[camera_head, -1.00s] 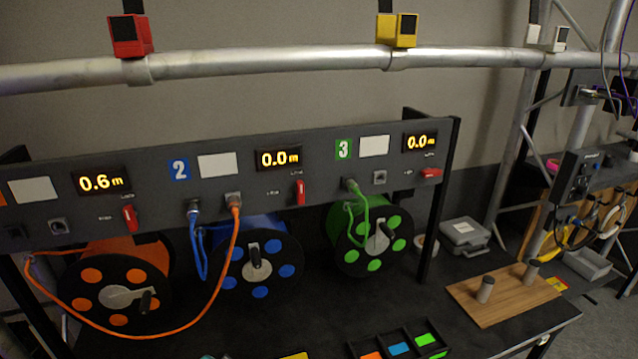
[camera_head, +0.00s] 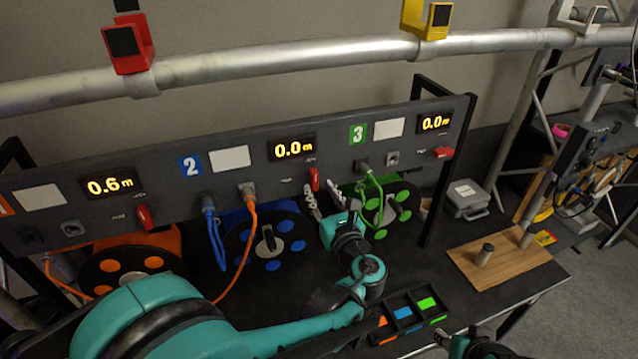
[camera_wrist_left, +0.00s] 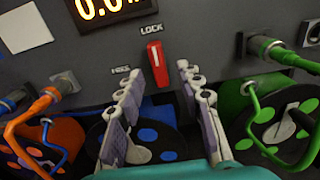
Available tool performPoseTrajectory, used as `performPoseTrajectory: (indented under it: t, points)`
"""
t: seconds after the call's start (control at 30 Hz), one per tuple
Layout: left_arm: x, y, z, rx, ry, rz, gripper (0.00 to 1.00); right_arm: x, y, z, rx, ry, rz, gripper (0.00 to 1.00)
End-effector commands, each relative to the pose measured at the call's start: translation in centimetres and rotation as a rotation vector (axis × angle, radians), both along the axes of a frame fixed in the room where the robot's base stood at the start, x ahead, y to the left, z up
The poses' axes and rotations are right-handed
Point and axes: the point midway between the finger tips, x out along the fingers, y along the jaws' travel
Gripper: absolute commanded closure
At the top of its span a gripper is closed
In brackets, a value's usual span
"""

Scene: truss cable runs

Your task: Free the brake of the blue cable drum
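The blue cable drum (camera_head: 285,227) sits under panel 2, partly hidden by the orange cable and my left arm. Its red brake lever (camera_head: 315,180) is on the panel, right of the blue number 2; in the left wrist view the lever (camera_wrist_left: 157,62) stands nearly upright, below the LOCK label and with the FREE label to its lower left. My left gripper (camera_head: 331,200) is open in front of the panel, just below the lever; in the wrist view its fingers are spread on either side below the lever, with nothing between them. My right gripper (camera_head: 455,342) is at the bottom edge, partly cut off.
The orange cable (camera_head: 250,230) and blue cable (camera_head: 212,235) hang from panel 2. The green cable (camera_head: 376,185) and green drum (camera_head: 400,212) are just right of my left gripper. A divided tray (camera_head: 405,312) lies in front. A wooden board (camera_head: 500,265) is at the right.

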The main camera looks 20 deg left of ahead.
Motion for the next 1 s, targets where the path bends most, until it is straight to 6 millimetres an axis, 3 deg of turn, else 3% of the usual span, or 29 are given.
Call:
performPoseTrajectory:
  t: [0.2, 0.53, 0.67, 1.0]
  points:
    - [2.1, 1.5, 0.0, -0.002, 0.0, 0.001, 0.64, 0.0, 0.0, 0.0, 0.0, 0.0, 0.0, 0.6]
    - [2.5, 1.7, 0.0, -0.003, -0.001, 0.0, 0.64, 0.0, 0.0, 0.0, 0.0, 0.0, 0.0, 0.6]
    - [2.5, 1.7, 0.0, -0.003, -0.001, 0.0, 0.98, 0.0, 0.0, 0.0, 0.0, 0.0, 0.0, 0.6]
    - [2.5, 1.7, 0.0, -0.014, -0.008, 0.0, 1.0, 0.0, 0.0, 0.0, 0.0, 0.0, 0.0, 0.6]
